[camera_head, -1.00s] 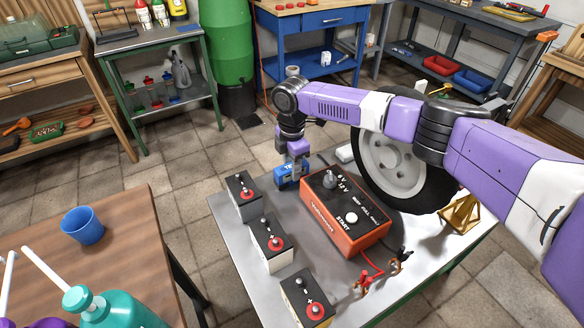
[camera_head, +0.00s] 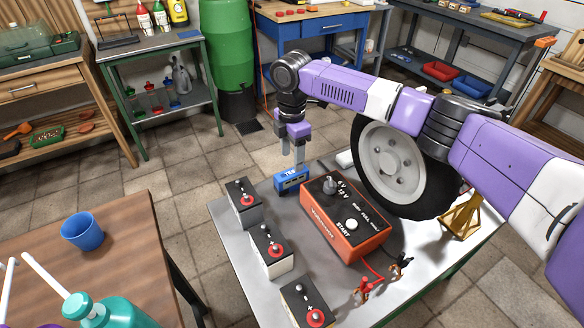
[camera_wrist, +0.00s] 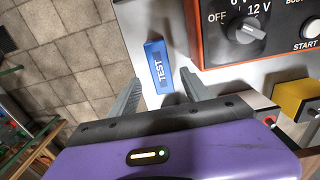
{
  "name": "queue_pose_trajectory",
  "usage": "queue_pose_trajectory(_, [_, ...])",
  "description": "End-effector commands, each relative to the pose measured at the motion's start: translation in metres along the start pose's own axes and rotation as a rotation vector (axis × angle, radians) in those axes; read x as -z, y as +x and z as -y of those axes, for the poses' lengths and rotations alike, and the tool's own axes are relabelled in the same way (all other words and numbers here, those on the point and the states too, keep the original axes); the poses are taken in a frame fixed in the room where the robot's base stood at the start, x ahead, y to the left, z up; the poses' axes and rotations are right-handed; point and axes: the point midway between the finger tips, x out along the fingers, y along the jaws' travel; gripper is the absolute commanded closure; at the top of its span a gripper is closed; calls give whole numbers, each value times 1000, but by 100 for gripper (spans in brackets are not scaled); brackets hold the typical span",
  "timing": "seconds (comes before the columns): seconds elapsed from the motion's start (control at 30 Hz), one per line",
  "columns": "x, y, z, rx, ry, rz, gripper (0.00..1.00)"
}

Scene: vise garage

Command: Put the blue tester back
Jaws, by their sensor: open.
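The blue tester (camera_head: 291,180), a small box marked "TEST", sits on the grey metal table between the batteries and the orange charger, near the table's back edge. It also shows in the wrist view (camera_wrist: 160,67), beyond the fingertips. My gripper (camera_head: 293,163) is above the tester, pointing down, with its fingers apart. In the wrist view my gripper (camera_wrist: 160,84) is open and empty, one finger to each side of the tester's line. The tester is apart from both fingers.
The orange charger (camera_head: 334,228) stands just right of the tester. A tyre (camera_head: 398,165) stands behind right. Red and black clamps (camera_head: 362,290) lie in front of the charger. A blue cup (camera_head: 82,231) is on the wooden table.

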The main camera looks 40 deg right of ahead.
Motion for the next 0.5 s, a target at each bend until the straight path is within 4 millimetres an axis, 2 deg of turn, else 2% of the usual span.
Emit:
queue_pose_trajectory(0.03, [0,-10,-1,-2,-1,-1,44])
queue_pose_trajectory(0.2, [0,-34,0,-1,0,-1,44])
queue_pose_trajectory(0.5, [0,-46,0,0,0,-1,44])
